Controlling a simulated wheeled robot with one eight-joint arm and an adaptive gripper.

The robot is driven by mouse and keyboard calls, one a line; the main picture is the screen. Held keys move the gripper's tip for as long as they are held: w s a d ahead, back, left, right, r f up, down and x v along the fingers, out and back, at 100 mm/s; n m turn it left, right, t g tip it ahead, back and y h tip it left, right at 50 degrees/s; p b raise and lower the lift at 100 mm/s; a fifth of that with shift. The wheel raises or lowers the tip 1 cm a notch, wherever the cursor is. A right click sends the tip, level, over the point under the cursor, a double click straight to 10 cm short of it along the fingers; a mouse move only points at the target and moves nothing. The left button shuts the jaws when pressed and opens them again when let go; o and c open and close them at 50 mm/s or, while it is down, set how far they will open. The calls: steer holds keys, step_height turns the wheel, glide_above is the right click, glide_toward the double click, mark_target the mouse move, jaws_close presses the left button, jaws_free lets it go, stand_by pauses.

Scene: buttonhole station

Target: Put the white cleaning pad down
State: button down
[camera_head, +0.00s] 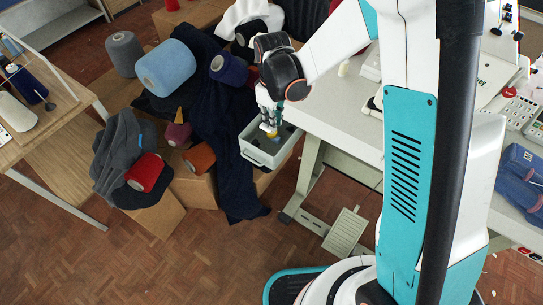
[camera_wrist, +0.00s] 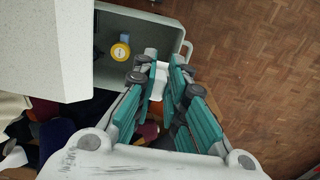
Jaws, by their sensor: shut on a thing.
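My gripper (camera_wrist: 162,75) is shut on the white cleaning pad (camera_wrist: 158,82), which shows as a small white piece between the teal fingers in the wrist view. The fingers hide much of the pad. The fingertips are over one edge of an open grey-green bin (camera_wrist: 120,82). In the head view my gripper (camera_head: 268,119) is above the same bin (camera_head: 262,158), beside the workbench. I cannot make out the pad there.
A round yellow-topped thing (camera_wrist: 121,51) and a blue piece (camera_wrist: 124,38) are in the bin. The pale workbench (camera_head: 335,118) adjoins it. Boxes with dark cloth (camera_head: 205,120) and several yarn cones (camera_head: 166,68) stand to the left. Parquet floor (camera_head: 190,265) is clear in front.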

step_height(320, 180, down, 19)
steer(key=b, duration=0.6)
steer(key=shift+r+b, duration=0.2)
steer(key=shift+b, duration=0.1)
steer(key=shift+f, duration=0.15)
steer(key=c, duration=1.9)
jaws_free()
step_height(320, 180, up, 12)
steer(key=p, duration=0.4)
steer(key=shift+r, duration=0.25)
